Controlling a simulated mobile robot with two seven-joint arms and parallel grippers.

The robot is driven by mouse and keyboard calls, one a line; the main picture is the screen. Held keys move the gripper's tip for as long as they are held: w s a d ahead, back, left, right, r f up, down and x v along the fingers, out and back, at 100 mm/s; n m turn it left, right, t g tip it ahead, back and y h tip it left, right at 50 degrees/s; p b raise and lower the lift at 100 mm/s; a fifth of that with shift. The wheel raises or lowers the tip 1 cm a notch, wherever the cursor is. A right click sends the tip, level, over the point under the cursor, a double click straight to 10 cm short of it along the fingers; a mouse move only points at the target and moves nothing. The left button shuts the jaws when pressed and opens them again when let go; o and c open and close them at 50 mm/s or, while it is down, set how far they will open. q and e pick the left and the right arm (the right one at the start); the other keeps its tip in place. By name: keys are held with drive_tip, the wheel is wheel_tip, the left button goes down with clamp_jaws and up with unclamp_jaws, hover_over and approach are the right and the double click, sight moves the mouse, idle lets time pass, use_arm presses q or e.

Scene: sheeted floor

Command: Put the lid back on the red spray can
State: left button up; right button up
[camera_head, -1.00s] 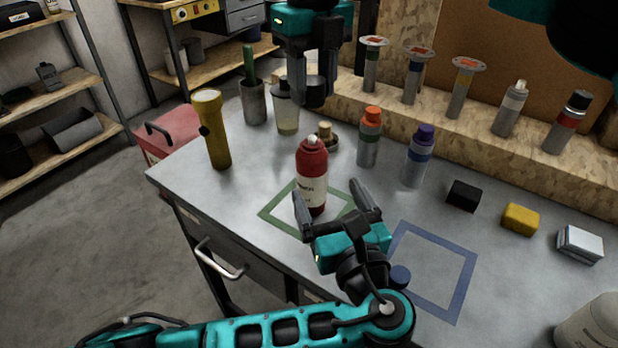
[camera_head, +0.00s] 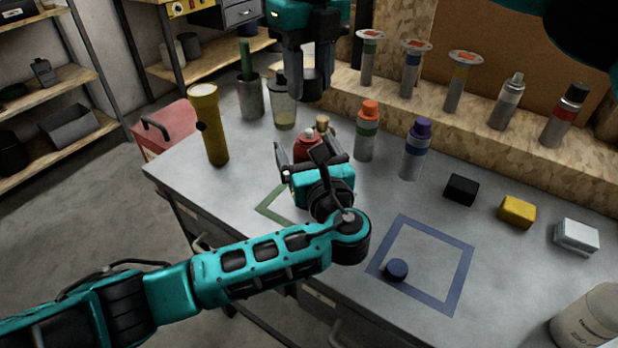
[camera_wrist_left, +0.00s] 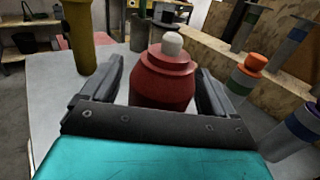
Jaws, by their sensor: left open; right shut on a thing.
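The red spray can (camera_head: 308,147) stands upright by the green square, its white nozzle bare. In the head view my left gripper (camera_head: 308,160) hides most of it. In the left wrist view the can (camera_wrist_left: 163,82) stands between the two fingers of my left gripper (camera_wrist_left: 160,92), which is open around its upper body with gaps at the sides. My right gripper (camera_head: 308,90) hangs above the back of the table, behind the can. It is shut on a small dark grey cylindrical piece (camera_head: 313,82) that looks like a lid; its details are hard to make out.
Orange-capped (camera_head: 367,130) and purple-capped (camera_head: 416,150) bottles stand close at right. A dark blue round piece (camera_head: 397,270) lies in the blue square (camera_head: 458,290). Blocks (camera_head: 517,212) lie at right.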

sight(309, 131)
use_arm(q)
drive_tip(key=shift+w+a, duration=0.15)
drive_tip(key=shift+w, duration=0.35)
drive_tip(key=c, duration=1.5)
use_arm(e)
drive_tip(key=shift+f, duration=2.5)
drive_tip(key=shift+f, duration=0.85)
drive_tip(key=shift+f, duration=0.65)
